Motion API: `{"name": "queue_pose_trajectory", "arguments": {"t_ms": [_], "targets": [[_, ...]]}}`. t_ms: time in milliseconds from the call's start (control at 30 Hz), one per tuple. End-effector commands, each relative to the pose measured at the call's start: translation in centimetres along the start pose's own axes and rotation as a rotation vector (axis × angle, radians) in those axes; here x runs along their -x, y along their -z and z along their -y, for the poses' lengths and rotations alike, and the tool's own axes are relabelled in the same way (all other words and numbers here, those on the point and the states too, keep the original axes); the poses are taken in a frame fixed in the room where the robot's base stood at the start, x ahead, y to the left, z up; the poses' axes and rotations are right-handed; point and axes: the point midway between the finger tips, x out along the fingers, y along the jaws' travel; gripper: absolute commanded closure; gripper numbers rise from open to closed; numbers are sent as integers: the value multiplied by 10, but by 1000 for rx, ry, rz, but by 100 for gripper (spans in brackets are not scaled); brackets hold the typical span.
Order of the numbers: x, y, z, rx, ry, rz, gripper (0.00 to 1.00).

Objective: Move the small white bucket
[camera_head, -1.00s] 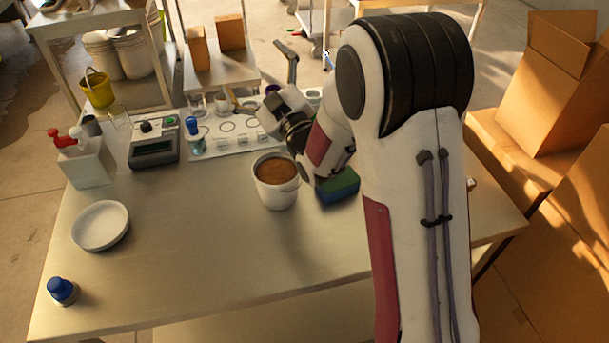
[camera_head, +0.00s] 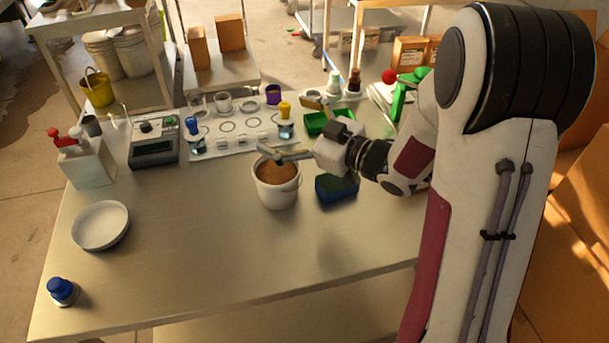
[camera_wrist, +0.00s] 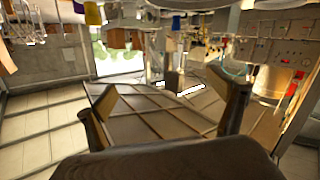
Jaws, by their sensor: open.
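The small white bucket (camera_head: 276,194) stands upright on the metal table, filled with something brown. My gripper (camera_head: 268,153) points left, with its fingers over or just behind the bucket's back rim in the head view. I cannot tell whether it touches the rim. In the wrist view my gripper (camera_wrist: 168,95) has its two fingers spread wide with nothing between them. The bucket cannot be made out in the wrist view.
A white plate (camera_head: 101,225) and a blue-capped bottle (camera_head: 62,291) are at left. Behind are a scale (camera_head: 153,148) and a white mat (camera_head: 240,130) with bottles. The table's front middle is clear.

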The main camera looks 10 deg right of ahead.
Motion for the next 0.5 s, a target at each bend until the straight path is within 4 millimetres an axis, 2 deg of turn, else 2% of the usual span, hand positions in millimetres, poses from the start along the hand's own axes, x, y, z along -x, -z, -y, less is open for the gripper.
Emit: {"name": "queue_pose_trajectory", "arguments": {"t_ms": [200, 500], "targets": [[30, -21, 15, -90, 68, 76, 5], [58, -40, 32, -174, 129, 153, 5]]}}
